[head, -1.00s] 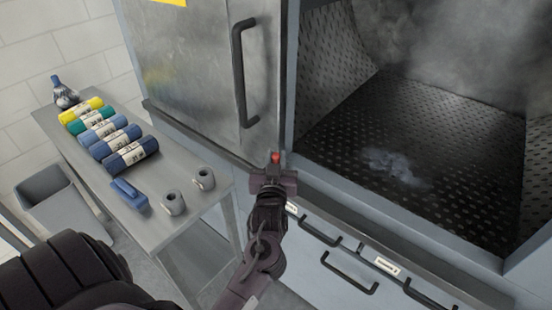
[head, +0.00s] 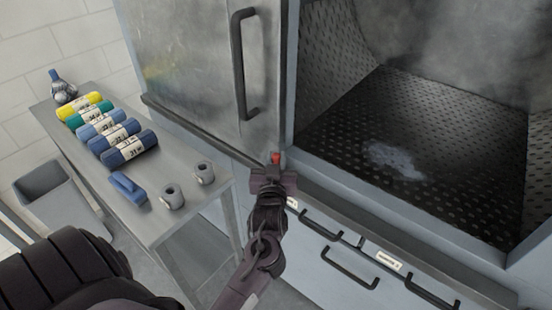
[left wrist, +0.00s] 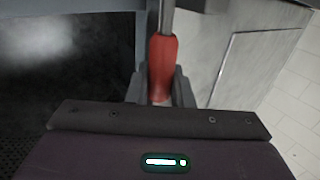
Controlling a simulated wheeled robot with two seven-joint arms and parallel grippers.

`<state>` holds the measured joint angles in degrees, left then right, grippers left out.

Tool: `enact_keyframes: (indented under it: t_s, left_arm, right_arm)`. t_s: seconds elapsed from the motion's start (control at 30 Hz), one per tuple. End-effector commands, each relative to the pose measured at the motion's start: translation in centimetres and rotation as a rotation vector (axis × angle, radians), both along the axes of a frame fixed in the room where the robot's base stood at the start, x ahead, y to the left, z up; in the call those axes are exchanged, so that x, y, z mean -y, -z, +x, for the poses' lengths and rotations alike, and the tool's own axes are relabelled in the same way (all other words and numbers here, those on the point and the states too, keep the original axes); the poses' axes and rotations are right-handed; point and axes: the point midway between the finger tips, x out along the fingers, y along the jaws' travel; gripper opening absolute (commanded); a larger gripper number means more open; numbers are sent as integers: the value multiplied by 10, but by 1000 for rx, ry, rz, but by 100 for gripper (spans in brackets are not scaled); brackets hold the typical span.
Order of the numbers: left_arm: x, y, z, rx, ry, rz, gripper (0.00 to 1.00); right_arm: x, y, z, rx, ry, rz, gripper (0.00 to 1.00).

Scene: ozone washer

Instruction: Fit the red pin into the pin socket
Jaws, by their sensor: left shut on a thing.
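My left gripper (head: 275,168) is shut on the red pin (head: 276,157), at the front edge of the washer between the open chamber and the door. In the left wrist view the red pin (left wrist: 162,65) stands upright between the two fingers (left wrist: 162,92), with a grey metal shaft (left wrist: 167,18) beyond its red grip. The pin's lower end is hidden by the gripper. I cannot make out the pin socket, nor whether the shaft touches it. My right gripper is not in view.
The washer door (head: 190,60) with its black handle (head: 243,65) is at the upper middle. The chamber floor (head: 440,150) has a steamy patch. A steel table (head: 165,222) at left bears several rolls, a blue tool (head: 128,188) and two grey cylinders. A grey bin (head: 55,195) stands left.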

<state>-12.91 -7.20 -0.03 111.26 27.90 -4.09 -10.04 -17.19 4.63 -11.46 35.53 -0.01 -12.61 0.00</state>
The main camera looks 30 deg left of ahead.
Motion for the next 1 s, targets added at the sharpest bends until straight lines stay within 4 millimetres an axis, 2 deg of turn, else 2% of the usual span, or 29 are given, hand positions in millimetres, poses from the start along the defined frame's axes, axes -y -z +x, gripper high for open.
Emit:
enact_keyframes:
  t_s: [0.33, 0.37, 0.53, 1.0]
  left_arm:
    - [0, 10, 0, 0, 0, 1, 0]
    - [0, 9, 0, 0, 0, 1, 24]
    - [0, 8, 0, 0, 0, 0, 46]
    - [0, 8, 2, 0, 1, 0, 46]
  right_arm:
    - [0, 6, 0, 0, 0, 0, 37]
    - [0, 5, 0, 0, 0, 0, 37]
    - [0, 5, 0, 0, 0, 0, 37]
    - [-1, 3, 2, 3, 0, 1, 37]
